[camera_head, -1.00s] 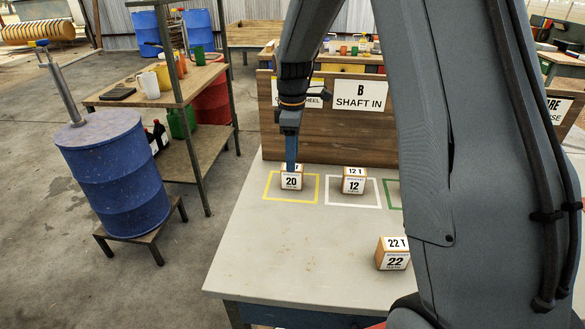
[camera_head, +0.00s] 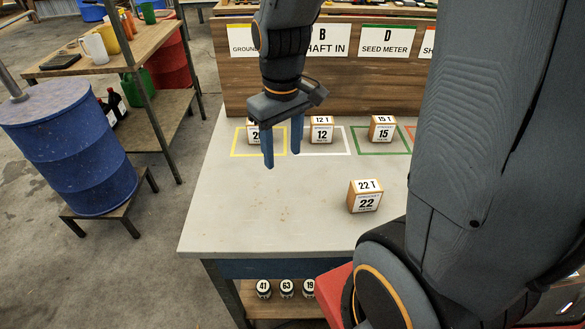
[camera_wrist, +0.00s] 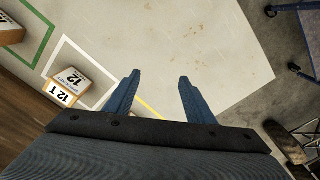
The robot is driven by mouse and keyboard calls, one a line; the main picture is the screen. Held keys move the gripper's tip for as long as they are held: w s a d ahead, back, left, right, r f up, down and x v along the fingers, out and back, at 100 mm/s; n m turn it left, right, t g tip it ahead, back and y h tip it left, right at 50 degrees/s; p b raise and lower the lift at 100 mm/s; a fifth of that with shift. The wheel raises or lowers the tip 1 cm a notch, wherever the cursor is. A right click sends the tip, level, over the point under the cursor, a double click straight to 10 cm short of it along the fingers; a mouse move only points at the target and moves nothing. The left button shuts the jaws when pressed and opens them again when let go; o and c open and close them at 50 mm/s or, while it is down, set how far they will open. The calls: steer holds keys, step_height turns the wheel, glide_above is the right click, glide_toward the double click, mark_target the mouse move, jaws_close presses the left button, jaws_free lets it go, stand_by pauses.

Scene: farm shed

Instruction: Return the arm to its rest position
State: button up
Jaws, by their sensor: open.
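My gripper (camera_head: 283,148) hangs over the table's back left part, its two blue fingers apart with nothing between them. They also show apart in the wrist view (camera_wrist: 158,95). Block 20 (camera_head: 253,135) is in the yellow outline, partly hidden behind my gripper in the head view. Block 12 (camera_head: 321,130) stands in the white outline and shows at the left of the wrist view (camera_wrist: 75,82). Block 15 (camera_head: 383,130) stands in the green outline. Block 22 (camera_head: 365,197) stands outside the outlines, nearer the front.
A wooden board with signs (camera_head: 300,85) rises at the back of the grey table (camera_head: 240,220). A blue barrel (camera_head: 75,150) stands on a low stool at left, by a shelf (camera_head: 150,110). Numbered weights (camera_head: 287,288) sit below the table. The table's front left is clear.

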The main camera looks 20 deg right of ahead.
steer(key=s+m, duration=0.1)
steer(key=s, duration=0.1)
steer(key=s+f+m, duration=0.1)
steer(key=s, duration=0.1)
steer(key=s+f+m, duration=0.1)
steer(key=s, duration=0.1)
steer(key=shift+s+d+f, duration=0.1)
steer(key=shift+s, duration=0.05)
stand_by(0.9)
